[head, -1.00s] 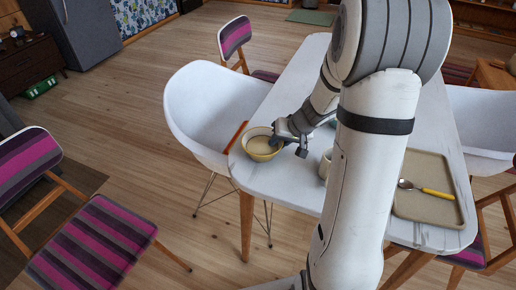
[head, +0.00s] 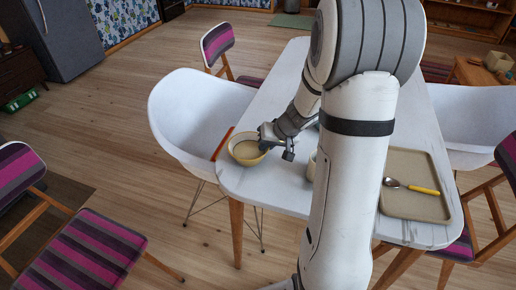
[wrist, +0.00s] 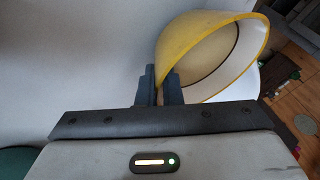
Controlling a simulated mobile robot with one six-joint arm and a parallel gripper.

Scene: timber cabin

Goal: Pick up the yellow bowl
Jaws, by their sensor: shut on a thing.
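The yellow bowl (head: 248,151), pale inside, is at the left front corner of the white table (head: 255,188). My gripper (head: 276,143) reaches it from the right in the head view. In the wrist view, the fingers (wrist: 159,88) are shut on the rim of the bowl (wrist: 205,40), whose open side faces right. I cannot tell whether the bowl's base touches the table or is just above it.
A pale cup (head: 311,166) stands partly hidden beside my arm. A tan tray (head: 413,207) with a yellow-handled spoon (head: 412,187) lies on the right. An orange-brown strip (head: 222,143) is left of the bowl, near a white chair (head: 180,115). Striped chairs (head: 90,250) stand around.

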